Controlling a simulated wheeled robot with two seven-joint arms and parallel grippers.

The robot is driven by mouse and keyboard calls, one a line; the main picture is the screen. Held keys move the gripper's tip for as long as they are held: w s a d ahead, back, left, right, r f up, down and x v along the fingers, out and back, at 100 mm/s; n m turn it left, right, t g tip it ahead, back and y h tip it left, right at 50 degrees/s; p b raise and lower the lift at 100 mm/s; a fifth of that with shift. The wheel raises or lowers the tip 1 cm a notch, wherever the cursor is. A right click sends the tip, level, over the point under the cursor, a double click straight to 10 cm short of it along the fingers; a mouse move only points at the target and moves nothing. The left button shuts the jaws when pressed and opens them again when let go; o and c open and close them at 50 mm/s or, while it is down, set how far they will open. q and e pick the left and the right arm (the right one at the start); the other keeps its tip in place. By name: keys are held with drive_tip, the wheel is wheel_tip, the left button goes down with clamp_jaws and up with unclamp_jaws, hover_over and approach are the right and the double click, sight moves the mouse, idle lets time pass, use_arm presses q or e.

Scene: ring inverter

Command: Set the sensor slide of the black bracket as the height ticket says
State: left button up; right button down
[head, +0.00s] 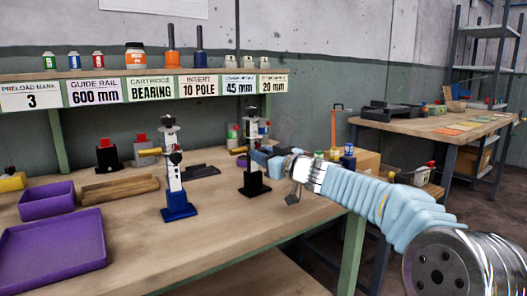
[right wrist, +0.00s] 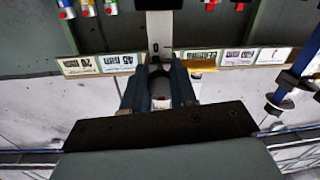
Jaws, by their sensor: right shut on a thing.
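The black bracket (head: 254,178) stands upright on the bench, a pale post on a black base. My right gripper (head: 262,157) reaches it from the right and is shut at the post's mid height, on what seems to be the sensor slide. In the right wrist view my fingers (right wrist: 158,88) close around a part in front of the pale post (right wrist: 160,35); the held part is mostly hidden. Cards on the shelf edge include a 45 mm card (head: 239,86) and a 20 mm card (head: 273,84); their top lines are too small to read. My left gripper is not in view.
A similar bracket with a blue base (head: 179,205) stands to the left. A purple tray (head: 50,253), a purple bin (head: 46,202) and a wooden tray (head: 118,189) lie further left. The bench front between the blue base and my right arm is clear.

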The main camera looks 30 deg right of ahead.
drive_tip(key=c, duration=0.9)
unclamp_jaws()
drive_tip(key=s+p, duration=0.1)
drive_tip(key=s, duration=0.3)
drive_tip(key=s+d+p, duration=0.1)
drive_tip(key=s, duration=0.4)
drive_tip(key=s+d+p, duration=0.1)
drive_tip(key=s, duration=0.3)
drive_tip(key=shift+s, duration=0.35)
